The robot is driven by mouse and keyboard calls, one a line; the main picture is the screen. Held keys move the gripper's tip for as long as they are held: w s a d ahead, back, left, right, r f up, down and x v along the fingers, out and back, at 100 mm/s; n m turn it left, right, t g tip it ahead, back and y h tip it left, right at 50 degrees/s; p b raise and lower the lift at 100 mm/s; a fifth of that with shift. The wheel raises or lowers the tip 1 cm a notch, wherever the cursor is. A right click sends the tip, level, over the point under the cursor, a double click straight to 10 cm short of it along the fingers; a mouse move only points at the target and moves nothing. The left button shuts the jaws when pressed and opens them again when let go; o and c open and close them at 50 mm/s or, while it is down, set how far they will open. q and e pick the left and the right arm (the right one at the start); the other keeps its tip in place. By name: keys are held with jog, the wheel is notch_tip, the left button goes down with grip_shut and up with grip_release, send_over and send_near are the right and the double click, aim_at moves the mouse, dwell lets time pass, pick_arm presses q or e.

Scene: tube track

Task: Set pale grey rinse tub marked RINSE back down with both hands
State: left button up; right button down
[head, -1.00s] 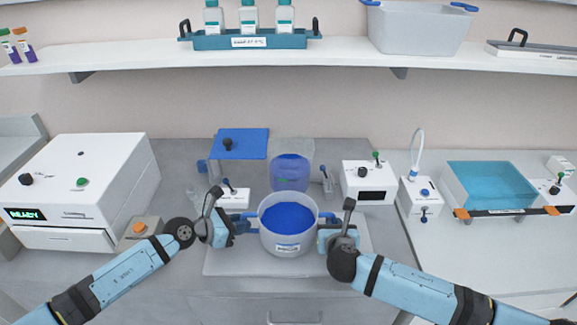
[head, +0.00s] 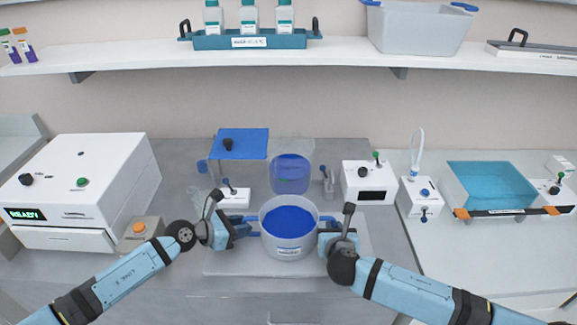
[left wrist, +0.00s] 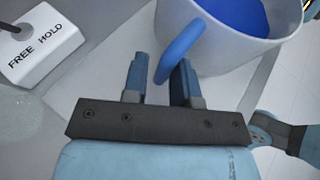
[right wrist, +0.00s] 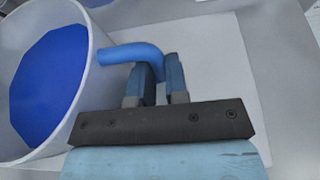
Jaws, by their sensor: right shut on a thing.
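The pale grey rinse tub (head: 289,253), holding blue liquid, is upright above or on the pale mat (head: 225,265) at the front middle; whether its base touches is hard to tell. A blue handle sticks out on each side. My left gripper (head: 243,228) is at the left handle (left wrist: 180,50). Its fingers (left wrist: 160,82) stand apart, with the handle's end between them, nearer the right finger. My right gripper (head: 325,230) is at the right handle (right wrist: 130,52). Its fingers (right wrist: 160,80) are closed on that handle.
Behind the tub stand a clear vessel of blue liquid (head: 290,175) and a white FREE HOLD block (head: 233,198). A white machine reading READY (head: 85,180) is at left, a white box (head: 368,183) behind right, and a teal bath (head: 492,185) far right.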

pick_arm(q)
jog(key=shift+o, duration=1.2)
pick_arm(e)
jog(key=shift+a+r, duration=0.1)
jog(key=shift+r, duration=0.15)
pick_arm(q)
jog(key=shift+s, duration=0.1)
jog(key=v, duration=1.2)
pick_arm(e)
jog(key=c, duration=1.1)
grip_release()
jog(key=shift+o, duration=0.2)
jog(key=v, duration=1.4)
